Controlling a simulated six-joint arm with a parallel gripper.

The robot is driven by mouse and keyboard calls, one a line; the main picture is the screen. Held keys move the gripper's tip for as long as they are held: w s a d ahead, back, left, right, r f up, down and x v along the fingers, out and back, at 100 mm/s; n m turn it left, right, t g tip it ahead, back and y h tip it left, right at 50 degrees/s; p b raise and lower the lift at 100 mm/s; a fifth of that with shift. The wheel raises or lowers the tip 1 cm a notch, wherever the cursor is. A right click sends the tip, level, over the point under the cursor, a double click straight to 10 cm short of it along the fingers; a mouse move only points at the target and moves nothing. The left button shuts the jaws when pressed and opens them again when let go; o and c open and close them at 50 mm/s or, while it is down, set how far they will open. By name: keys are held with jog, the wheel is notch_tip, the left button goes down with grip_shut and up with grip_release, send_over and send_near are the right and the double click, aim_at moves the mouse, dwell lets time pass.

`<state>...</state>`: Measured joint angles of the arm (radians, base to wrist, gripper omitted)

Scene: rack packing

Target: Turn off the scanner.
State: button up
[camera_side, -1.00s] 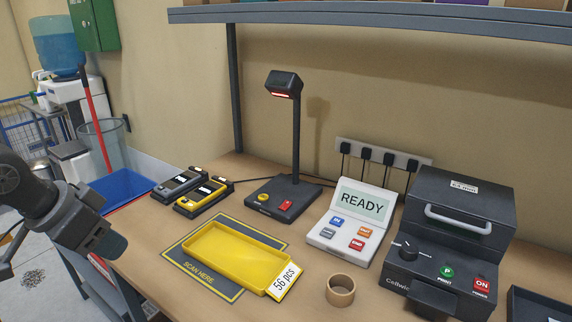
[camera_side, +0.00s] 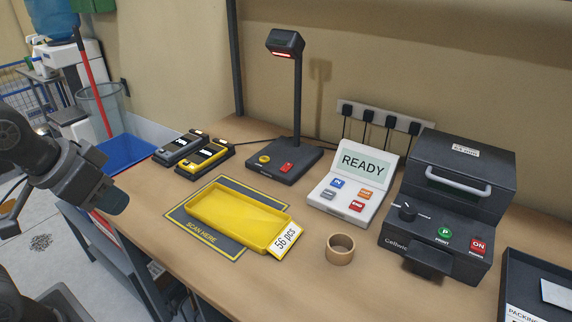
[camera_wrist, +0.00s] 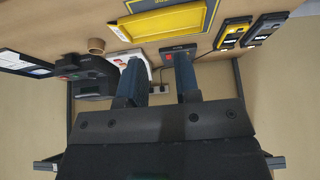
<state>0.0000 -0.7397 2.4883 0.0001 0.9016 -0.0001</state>
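The scanner is a dark post with a hooded head (camera_side: 285,42) and a red light strip glowing under it. Its black base (camera_side: 286,164) carries a round yellow button (camera_side: 264,159) and a red rocker switch (camera_side: 286,168). In the wrist view, upside down, the base (camera_wrist: 178,49) and its red switch (camera_wrist: 168,57) show partly behind my fingers. My gripper (camera_side: 115,200) is at the left of the side view, off the bench's left end and well apart from the scanner. In the wrist view its two blue fingers (camera_wrist: 158,62) stand apart with nothing held between them.
A yellow tray (camera_side: 215,225) with a "56 pcs" card lies on the scan mat (camera_side: 190,237). Two handheld devices (camera_side: 193,153) lie left of the scanner. A READY console (camera_side: 350,190), label printer (camera_side: 445,215), cardboard ring (camera_side: 340,250) and packing tray (camera_side: 520,270) are to the right.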

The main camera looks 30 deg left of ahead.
jog(key=w+r, duration=0.2)
jog(key=w, duration=0.1)
jog(key=w+r, duration=0.1)
jog(key=w, duration=0.3)
jog(key=w+r, duration=0.2)
jog(key=w, duration=0.1)
jog(key=shift+w+r, duration=0.25)
jog(key=shift+r, duration=0.05)
grip_shut()
jog(key=w+f+g, duration=0.1)
jog(key=w+f, duration=0.1)
jog(key=w, duration=2.1)
jog(key=w+f, duration=0.8)
jog(key=w, duration=0.1)
jog(key=shift+d+g, duration=0.4)
jog(key=shift+d, duration=0.05)
jog(key=shift+w, duration=0.1)
